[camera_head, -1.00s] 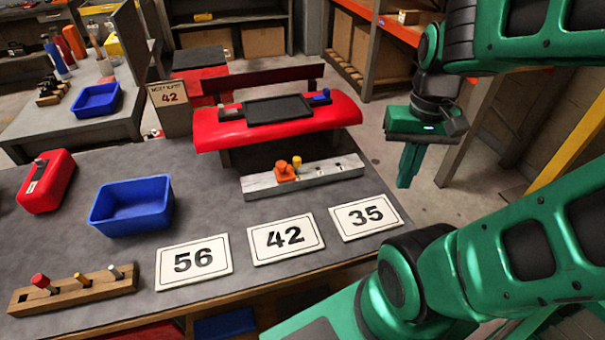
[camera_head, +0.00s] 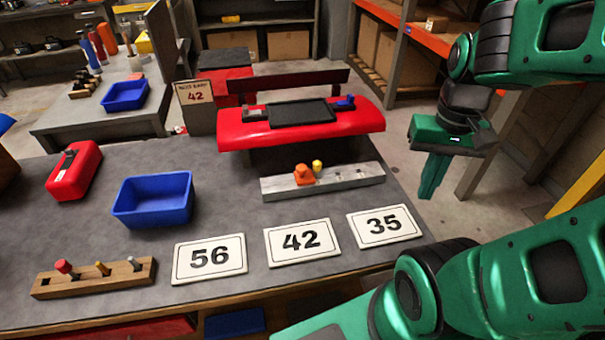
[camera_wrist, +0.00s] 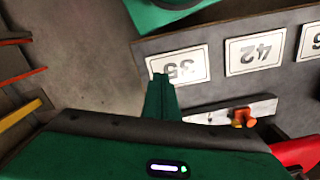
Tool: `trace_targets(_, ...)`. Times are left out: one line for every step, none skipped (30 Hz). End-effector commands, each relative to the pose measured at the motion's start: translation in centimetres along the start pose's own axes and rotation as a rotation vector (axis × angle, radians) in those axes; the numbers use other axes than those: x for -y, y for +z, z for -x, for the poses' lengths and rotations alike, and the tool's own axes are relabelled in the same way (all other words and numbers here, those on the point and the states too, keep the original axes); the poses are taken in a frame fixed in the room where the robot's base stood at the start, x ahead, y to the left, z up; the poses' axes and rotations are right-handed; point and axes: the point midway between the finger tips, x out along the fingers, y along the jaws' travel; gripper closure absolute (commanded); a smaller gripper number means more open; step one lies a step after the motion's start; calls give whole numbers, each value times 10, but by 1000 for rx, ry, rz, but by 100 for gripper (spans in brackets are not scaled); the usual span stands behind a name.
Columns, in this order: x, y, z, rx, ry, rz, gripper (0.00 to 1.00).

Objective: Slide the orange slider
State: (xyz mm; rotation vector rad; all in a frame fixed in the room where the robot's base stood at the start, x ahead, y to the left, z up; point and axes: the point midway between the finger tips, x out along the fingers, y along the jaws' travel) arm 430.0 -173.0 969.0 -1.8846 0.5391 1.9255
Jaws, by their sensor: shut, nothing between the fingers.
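The orange slider (camera_head: 304,174) sits on a long pale grey block (camera_head: 345,177) on the grey table, left of the block's middle.
Number cards 56 (camera_head: 209,258), 42 (camera_head: 303,241) and 35 (camera_head: 386,225) lie along the front. A blue bin (camera_head: 153,199), a red box (camera_head: 74,170) and a wooden peg rack (camera_head: 94,279) are at left. A red body with a black tray (camera_head: 300,126) stands behind the block.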

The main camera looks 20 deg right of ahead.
Motion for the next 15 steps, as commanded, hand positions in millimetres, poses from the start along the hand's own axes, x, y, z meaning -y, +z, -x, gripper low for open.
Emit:
trace_targets(0,0,0,0,0,0,100)
trace_targets(0,0,0,0,0,0,95)
trace_targets(0,0,0,0,0,-1,86)
trace_targets(-3,6,4,-8,-4,-2,78)
trace_targets(-3,7,6,-13,-6,-4,71)
trace_targets(0,3,9,-14,-4,-13,62)
trace_targets(3,-2,11,-15,-2,-21,58)
trace_targets(8,-7,13,-16,1,-32,58)
trace_targets(17,-17,17,-17,6,-51,58)
trace_targets(25,-25,20,-17,9,-66,58)
trace_targets(34,-34,23,-20,11,-84,58)
trace_targets(49,-46,27,-22,15,-111,58)
trace_targets(61,-55,30,-24,16,-132,58)
trace_targets(74,-64,33,-26,18,-153,58)
trace_targets(93,-75,36,-28,19,-181,58)
